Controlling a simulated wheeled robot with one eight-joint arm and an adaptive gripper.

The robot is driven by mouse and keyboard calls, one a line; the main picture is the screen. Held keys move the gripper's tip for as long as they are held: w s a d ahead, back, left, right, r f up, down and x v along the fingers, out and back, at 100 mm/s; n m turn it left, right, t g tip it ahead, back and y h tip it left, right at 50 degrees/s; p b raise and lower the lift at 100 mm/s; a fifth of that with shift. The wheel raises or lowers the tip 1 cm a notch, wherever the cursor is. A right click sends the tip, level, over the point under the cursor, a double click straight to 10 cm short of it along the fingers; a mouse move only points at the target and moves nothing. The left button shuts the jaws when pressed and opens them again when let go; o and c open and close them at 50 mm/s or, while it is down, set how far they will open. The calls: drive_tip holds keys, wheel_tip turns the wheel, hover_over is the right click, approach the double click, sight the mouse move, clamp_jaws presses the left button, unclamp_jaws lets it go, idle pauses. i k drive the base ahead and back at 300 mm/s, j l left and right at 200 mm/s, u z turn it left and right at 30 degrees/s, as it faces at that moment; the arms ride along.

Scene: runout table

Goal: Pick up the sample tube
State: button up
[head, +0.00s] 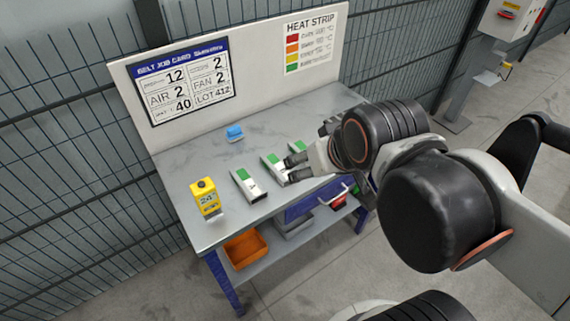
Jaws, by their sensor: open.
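I cannot make out a clear sample tube in the head view. A small blue object (235,132) lies toward the back of the grey table (190,155); its exact kind is too small to tell. My gripper (291,170) is open over the right part of the table. Its fingers point left, close to a white and green holder-like piece (273,167). I cannot tell whether they touch it. My arm and gripper hide part of the table's right side.
Another white and green piece (245,185) lies to the left, and more show behind my gripper. A yellow device (205,198) stands at the front left. A backboard (255,65) closes the rear. An orange bin (246,249) sits on the lower shelf.

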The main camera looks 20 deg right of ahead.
sight(272, 160)
drive_tip(key=k+l+z, duration=0.15)
drive_tip(key=k+l, duration=0.15)
drive_tip(key=k+l+z, duration=0.15)
drive_tip(key=l, duration=0.3)
drive_tip(key=k+l+z, duration=0.15)
drive_tip(key=k+l, duration=0.15)
drive_tip(key=l, duration=0.15)
drive_tip(key=l+z, duration=0.2)
drive_tip(key=l, duration=0.4)
drive_tip(key=k+j+u, duration=0.1)
drive_tip(key=k+j, duration=0.1)
